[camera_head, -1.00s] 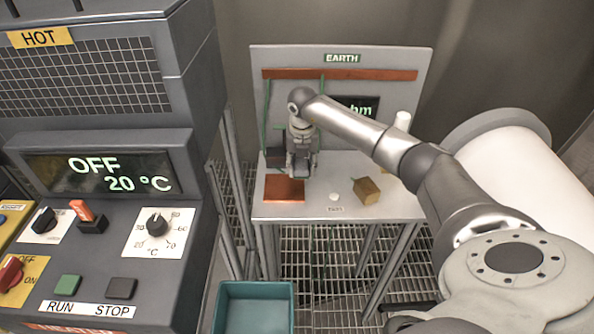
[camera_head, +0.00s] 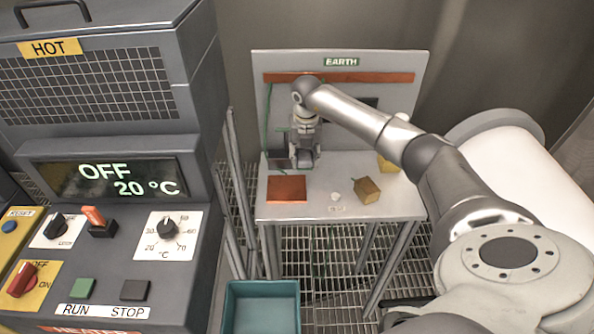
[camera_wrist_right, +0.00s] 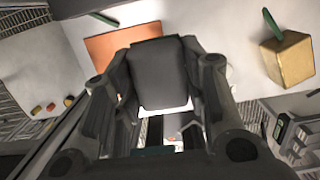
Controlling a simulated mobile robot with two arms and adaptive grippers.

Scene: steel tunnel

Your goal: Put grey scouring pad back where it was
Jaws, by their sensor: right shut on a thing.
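My right gripper (camera_head: 305,160) is low over the white bench (camera_head: 325,208), behind and to the right of the copper-coloured plate (camera_head: 286,189). In the right wrist view the gripper (camera_wrist_right: 160,100) is shut on a dark grey, flat, rounded-square piece, which looks like the grey scouring pad (camera_wrist_right: 160,75). The pad hides part of the bench below; in the head view I cannot make it out clearly at the fingers. The plate also shows in the wrist view (camera_wrist_right: 112,46), beyond the pad. My left gripper is not in view.
A tan block (camera_head: 367,190) with a green strip and a small white knob (camera_head: 335,196) stand on the bench. A yellow block (camera_head: 388,163) is partly behind my arm. The EARTH panel (camera_head: 300,64) rises behind. A heater console (camera_head: 100,230) is left; a teal bin (camera_head: 262,290) is in front.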

